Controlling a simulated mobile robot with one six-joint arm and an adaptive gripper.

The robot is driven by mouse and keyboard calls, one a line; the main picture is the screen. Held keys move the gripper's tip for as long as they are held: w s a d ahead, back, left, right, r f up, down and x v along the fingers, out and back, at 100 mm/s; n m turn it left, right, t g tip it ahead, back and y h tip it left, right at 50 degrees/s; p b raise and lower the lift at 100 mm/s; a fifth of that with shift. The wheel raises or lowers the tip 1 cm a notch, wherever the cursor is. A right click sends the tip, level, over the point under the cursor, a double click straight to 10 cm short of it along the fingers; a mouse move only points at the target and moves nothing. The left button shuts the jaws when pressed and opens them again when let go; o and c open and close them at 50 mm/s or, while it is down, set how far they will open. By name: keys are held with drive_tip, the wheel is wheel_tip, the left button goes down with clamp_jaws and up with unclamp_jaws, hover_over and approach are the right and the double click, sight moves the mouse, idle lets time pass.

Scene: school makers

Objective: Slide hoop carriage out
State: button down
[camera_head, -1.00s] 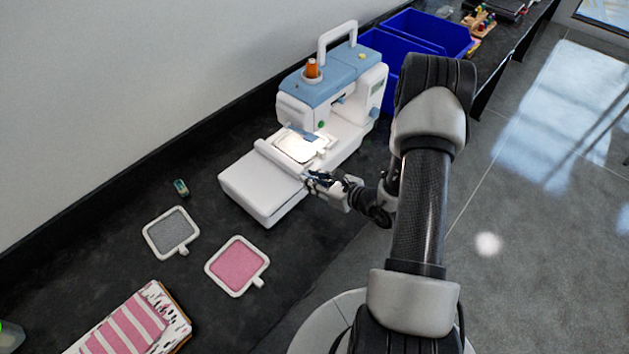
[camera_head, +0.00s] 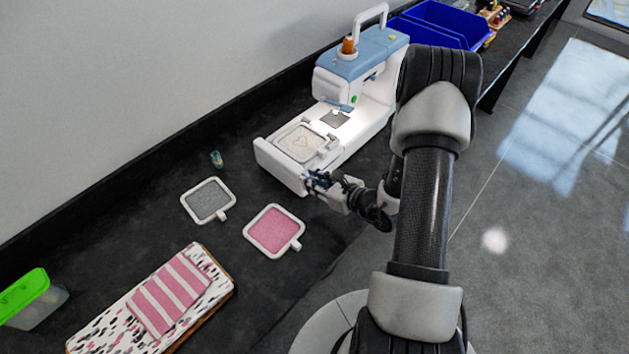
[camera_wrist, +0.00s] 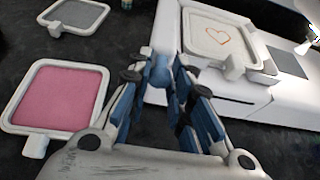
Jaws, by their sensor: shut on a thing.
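The sewing machine (camera_head: 365,105) is white and blue with a spool of orange thread. Its white hoop carriage (camera_head: 280,165) is at the left end of the bed, away from the needle. A framed hoop (camera_head: 303,143) with a heart outline is beside the carriage, clear of the grey needle plate (camera_head: 335,119). In the wrist view the carriage (camera_wrist: 165,35) and hoop (camera_wrist: 218,40) lie just beyond the fingers. My gripper (camera_head: 317,181) is shut on the near end of the carriage; the exact contact is partly hidden. Its blue fingers also show in the wrist view (camera_wrist: 170,72).
A pink hoop (camera_head: 273,231) and a grey hoop (camera_head: 208,201) lie on the dark bench. A small spool (camera_head: 217,159), patterned fabric with a striped cloth (camera_head: 168,293) and a green-lidded box (camera_head: 32,300) are farther left. Blue bins (camera_head: 445,25) stand behind the machine.

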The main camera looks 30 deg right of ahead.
drive_tip(key=shift+a, duration=0.25)
drive_tip(key=c, duration=1.4)
unclamp_jaws()
drive_tip(key=shift+c, duration=0.2)
drive_tip(key=shift+s, duration=0.1)
drive_tip(key=v, duration=1.2)
